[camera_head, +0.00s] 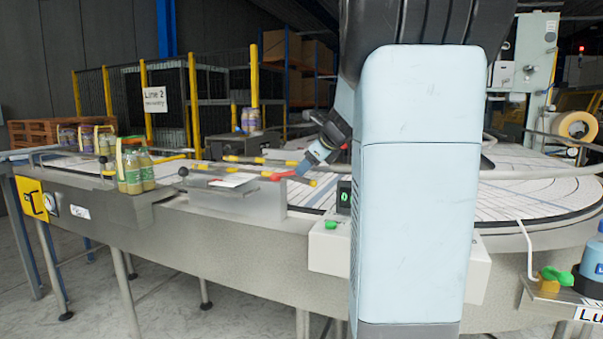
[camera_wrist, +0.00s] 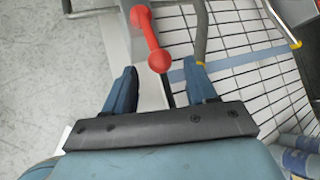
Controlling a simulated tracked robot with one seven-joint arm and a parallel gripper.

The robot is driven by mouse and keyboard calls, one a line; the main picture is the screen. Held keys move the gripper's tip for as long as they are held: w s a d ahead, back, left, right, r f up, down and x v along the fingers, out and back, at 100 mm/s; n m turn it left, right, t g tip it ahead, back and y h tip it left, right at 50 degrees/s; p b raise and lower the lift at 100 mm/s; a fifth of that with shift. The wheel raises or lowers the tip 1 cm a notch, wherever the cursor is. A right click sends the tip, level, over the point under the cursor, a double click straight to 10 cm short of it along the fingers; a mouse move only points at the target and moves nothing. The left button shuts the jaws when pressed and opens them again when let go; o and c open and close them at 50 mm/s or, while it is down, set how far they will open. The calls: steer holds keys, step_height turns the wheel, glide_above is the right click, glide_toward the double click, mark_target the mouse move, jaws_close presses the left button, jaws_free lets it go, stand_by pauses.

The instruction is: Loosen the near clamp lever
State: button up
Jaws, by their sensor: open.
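A red clamp lever with rounded ends (camera_wrist: 151,39) shows in the wrist view, just ahead of my gripper. In the head view the red lever (camera_head: 283,176) is at the conveyor's near edge, beside the gripper tip. My gripper (camera_wrist: 161,67) is open, its two blue fingers apart. The lever's nearer round end lies roughly between and slightly beyond the fingertips in the picture, with no visible contact. In the head view my gripper (camera_head: 308,165) reaches down over the conveyor, partly hidden behind my arm. I cannot tell which other fittings are clamps.
The steel conveyor (camera_head: 190,225) runs across the view, with guide rods having yellow ends above it. Packs of jars (camera_head: 134,170) stand at its left. A control box (camera_head: 330,243) with a green button is on the near side. In the wrist view a grey curved rail (camera_wrist: 201,30) passes close right of the lever.

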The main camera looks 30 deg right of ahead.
mark_target(287, 173)
steer(key=shift+x, duration=2.45)
steer(key=shift+c, duration=0.2)
